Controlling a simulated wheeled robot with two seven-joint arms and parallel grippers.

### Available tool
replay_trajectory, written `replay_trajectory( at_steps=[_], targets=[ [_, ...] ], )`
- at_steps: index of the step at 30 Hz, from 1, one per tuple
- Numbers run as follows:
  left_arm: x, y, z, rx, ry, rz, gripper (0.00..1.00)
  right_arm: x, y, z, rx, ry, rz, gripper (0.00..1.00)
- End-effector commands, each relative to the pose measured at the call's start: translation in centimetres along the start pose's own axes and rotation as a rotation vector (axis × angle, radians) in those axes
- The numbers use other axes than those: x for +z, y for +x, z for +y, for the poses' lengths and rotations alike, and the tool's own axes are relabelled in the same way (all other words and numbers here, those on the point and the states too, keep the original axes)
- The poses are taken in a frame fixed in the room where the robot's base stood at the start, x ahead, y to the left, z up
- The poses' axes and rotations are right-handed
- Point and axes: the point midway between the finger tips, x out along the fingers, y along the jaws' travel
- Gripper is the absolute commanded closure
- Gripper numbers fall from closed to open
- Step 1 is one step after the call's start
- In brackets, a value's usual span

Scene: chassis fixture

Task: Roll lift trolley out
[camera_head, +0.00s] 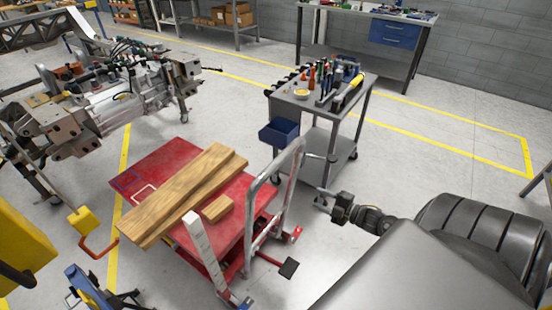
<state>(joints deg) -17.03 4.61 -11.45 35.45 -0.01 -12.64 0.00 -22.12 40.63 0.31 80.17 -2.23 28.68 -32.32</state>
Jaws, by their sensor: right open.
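The lift trolley (145,166) is a red platform on a red base, left of centre, with a silver tubular push handle (254,205) rising at its right end. Wooden planks (185,190) and a small wood block (217,208) lie on its platform. A black foot pedal (288,268) sticks out at its right side. My right gripper (322,198) is open, just right of the handle, with clear floor seen around it. It appears apart from the handle, though the depth is hard to tell. My left gripper is not in view.
A grey tool cart (342,150) with a blue bin stands just behind the handle. A metal chassis fixture (110,95) stands behind the trolley at left. A workbench (362,25) is at the back wall.

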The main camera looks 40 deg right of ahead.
Motion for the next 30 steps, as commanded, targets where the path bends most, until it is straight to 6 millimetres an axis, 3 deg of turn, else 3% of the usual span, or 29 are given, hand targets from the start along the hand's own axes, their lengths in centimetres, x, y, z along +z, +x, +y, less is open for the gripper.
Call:
replay_trajectory(
  at_steps=[1,3,6,9,19,30],
  targets=[
    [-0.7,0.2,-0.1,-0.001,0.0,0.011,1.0,-2.1,0.6,4.0,0.05,-0.099,0.107,0.53],
    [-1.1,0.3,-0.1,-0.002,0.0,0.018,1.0,-5.1,1.0,8.6,0.118,-0.22,0.241,0.53],
    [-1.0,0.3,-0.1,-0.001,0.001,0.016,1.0,-8.9,0.9,12.8,0.19,-0.343,0.386,0.53],
    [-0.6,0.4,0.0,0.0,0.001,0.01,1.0,-11.2,0.6,14.9,0.232,-0.411,0.47,0.53],
    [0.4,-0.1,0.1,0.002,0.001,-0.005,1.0,-12.8,1.2,16.2,0.256,-0.438,0.506,0.53],
    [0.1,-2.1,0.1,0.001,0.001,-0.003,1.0,-16.2,6.8,17.2,0.256,-0.436,0.503,0.53]
  ],
)
